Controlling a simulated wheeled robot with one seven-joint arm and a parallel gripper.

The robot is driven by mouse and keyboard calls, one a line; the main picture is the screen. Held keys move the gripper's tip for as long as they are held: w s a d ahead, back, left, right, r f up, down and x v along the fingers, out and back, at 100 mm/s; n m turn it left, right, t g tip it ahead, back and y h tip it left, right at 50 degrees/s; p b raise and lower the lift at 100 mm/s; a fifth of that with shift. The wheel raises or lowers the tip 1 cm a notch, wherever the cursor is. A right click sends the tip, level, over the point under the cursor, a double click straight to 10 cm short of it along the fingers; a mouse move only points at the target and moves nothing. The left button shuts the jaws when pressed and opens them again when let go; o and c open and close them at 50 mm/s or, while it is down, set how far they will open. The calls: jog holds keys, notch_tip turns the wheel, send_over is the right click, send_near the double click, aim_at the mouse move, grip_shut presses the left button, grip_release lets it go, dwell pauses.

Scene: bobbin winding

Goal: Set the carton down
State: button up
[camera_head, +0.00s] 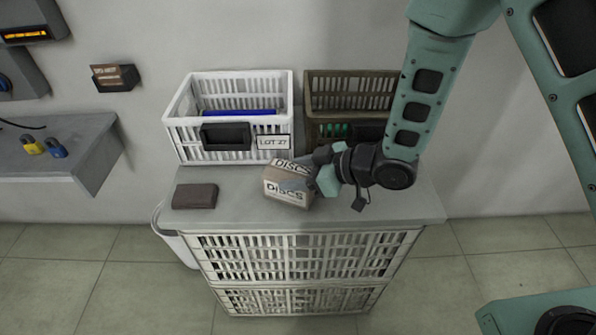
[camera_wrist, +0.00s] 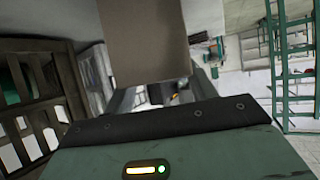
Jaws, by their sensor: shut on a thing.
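The carton (camera_head: 287,190) is a small brown box with a pale label reading "DISCS". In the head view it is at the middle of the grey bench top (camera_head: 240,212), near the front edge. My gripper (camera_head: 312,178) reaches it from the right and is shut on it. I cannot tell whether the carton's underside touches the bench. In the wrist view the carton (camera_wrist: 145,40) is a plain brown face at the top centre, between the fingers. The fingertips are largely hidden by the carton.
A white crate (camera_head: 180,128) labelled "LOT 27" stands behind on the left, with something blue inside. A brown crate (camera_head: 350,88) stands behind my arm. A dark brown block (camera_head: 195,196) lies left of the carton. Bare bench shows at front and right.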

jog(key=o, duration=1.1)
jog(key=shift+f, duration=0.1)
jog(key=shift+c, duration=0.2)
jog(key=shift+r, duration=0.3)
jog(key=s+d+r+m+h, duration=0.1)
jog(key=s+d+r+h, duration=0.3)
jog(key=d+r, duration=0.45)
jog(key=s+d+r+m+g+h, duration=0.1)
jog(key=s+r+m+g+h, duration=0.1)
jog(key=s, duration=0.7)
jog(key=s+d+r+m+g+h, duration=0.2)
jog(key=s+r+g+h, duration=0.1)
jog(key=s, duration=0.7)
jog(key=shift+h+p, duration=0.3)
jog(key=shift+h, duration=0.4)
